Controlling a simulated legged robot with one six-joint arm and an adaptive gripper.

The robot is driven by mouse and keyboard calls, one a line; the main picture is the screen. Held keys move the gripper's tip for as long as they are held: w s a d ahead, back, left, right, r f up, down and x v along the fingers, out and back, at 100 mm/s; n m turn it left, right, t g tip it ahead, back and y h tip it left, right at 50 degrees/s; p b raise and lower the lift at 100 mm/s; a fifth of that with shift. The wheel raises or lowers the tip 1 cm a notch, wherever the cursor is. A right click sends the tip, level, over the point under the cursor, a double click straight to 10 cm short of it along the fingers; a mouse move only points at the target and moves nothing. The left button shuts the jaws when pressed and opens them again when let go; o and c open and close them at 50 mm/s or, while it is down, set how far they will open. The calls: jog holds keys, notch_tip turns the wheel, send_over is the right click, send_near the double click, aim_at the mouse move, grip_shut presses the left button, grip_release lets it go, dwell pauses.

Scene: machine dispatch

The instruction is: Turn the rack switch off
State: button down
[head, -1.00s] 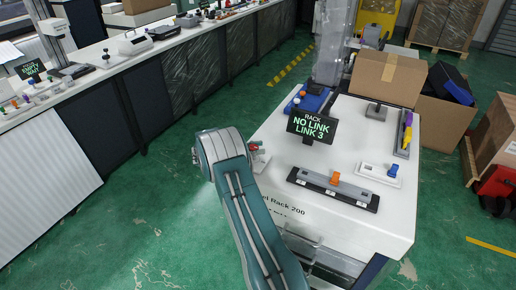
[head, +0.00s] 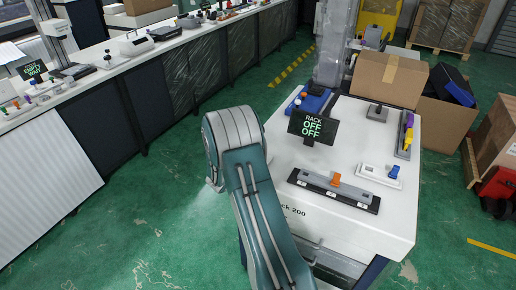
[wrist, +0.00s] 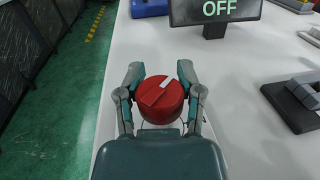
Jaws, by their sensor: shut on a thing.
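The rack switch (wrist: 161,98) is a round red knob with a raised grip bar and a white mark, near the left edge of the white rack top. It shows in the wrist view; in the head view my arm hides it. My gripper (wrist: 160,97) has its two fingers on either side of the knob, shut on it. The rack display (head: 313,127) reads "RACK OFF OFF" in the head view, and its lower part with "OFF" shows in the wrist view (wrist: 214,10).
On the rack top (head: 350,137) are a grey rail with an orange knob (head: 336,179), a white plate with a blue knob (head: 394,171), and a blue block (head: 312,101). A cardboard box (head: 388,78) stands behind. Green floor lies open to the left.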

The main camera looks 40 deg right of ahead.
jog(key=n+t+y, duration=0.1)
jog(key=t, duration=0.1)
jog(key=n+t+y, duration=0.1)
jog(key=n+t, duration=0.1)
jog(key=shift+w+n+t, duration=0.2)
jog(key=shift+n+t, duration=0.1)
jog(key=shift+t, duration=0.1)
jog(key=shift+w+a+n+t+y, duration=0.1)
jog(key=shift+w+n+t+y, duration=0.05)
jog(key=shift+n+t+y, duration=0.7)
jog(key=shift+w+a+n+t+y, duration=0.1)
jog(key=shift+n+t+y, duration=0.45)
jog(key=shift+t, duration=0.5)
jog(key=c, duration=0.5)
grip_release()
jog(key=shift+s+a, duration=0.1)
jog(key=shift+a, duration=0.05)
jog(key=v, duration=1.1)
jog(key=shift+s+a, duration=0.2)
jog(key=shift+s, duration=0.1)
